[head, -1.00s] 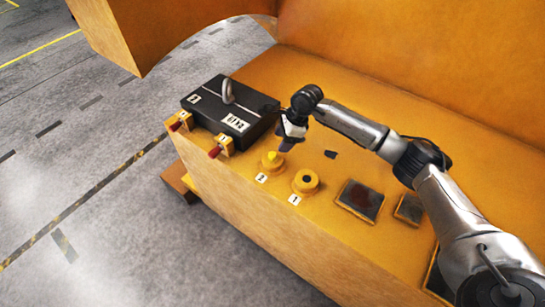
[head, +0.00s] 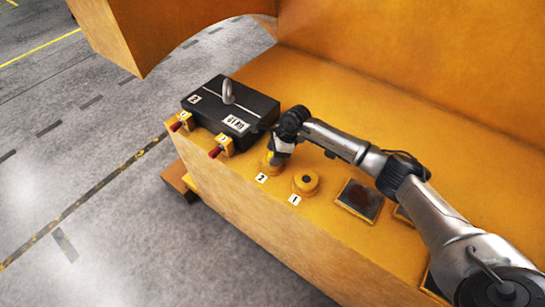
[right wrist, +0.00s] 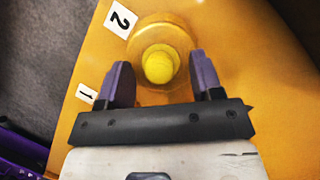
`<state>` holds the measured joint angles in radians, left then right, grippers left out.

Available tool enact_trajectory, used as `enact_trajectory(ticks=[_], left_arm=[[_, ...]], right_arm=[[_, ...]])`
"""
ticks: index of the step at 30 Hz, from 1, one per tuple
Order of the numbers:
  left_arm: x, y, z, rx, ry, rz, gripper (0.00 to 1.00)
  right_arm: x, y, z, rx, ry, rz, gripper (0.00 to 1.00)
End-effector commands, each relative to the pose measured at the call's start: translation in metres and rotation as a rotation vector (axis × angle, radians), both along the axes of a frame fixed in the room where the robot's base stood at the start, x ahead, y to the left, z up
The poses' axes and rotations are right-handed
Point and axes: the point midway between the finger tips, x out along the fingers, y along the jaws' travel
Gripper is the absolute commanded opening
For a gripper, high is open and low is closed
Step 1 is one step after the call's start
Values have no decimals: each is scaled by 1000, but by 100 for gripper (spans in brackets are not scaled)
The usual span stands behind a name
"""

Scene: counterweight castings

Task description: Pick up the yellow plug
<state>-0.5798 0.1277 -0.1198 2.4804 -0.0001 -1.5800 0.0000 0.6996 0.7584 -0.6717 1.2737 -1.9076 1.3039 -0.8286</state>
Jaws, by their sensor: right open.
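The yellow plug (right wrist: 159,66) shows in the right wrist view as a rounded knob seated in a round yellow socket (right wrist: 150,35) beside the label 2. My right gripper (right wrist: 160,85) is open, with one purple finger on each side of the plug's near edge. The fingers do not visibly press on the plug. In the head view my right gripper (head: 277,158) is over the socket by label 2 and hides the plug. My left gripper is in neither view.
A second round socket (head: 305,182) with a dark hole stands beside label 1. A black box (head: 232,108) with a metal loop stands to the left, with red-tipped clamps (head: 220,147) at its front. Dark square plates (head: 358,198) lie to the right on the yellow casting.

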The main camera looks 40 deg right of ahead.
Motion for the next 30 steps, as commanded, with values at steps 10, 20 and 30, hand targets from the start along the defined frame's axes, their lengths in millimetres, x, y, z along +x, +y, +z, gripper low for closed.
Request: enact_trajectory(ticks=[10,20,30], left_arm=[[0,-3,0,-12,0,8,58],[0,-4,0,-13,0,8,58],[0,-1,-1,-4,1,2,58]], right_arm=[[0,0,0,0,0,0,35],[0,0,0,0,2,-1,5],[0,0,4,0,1,0,5]])
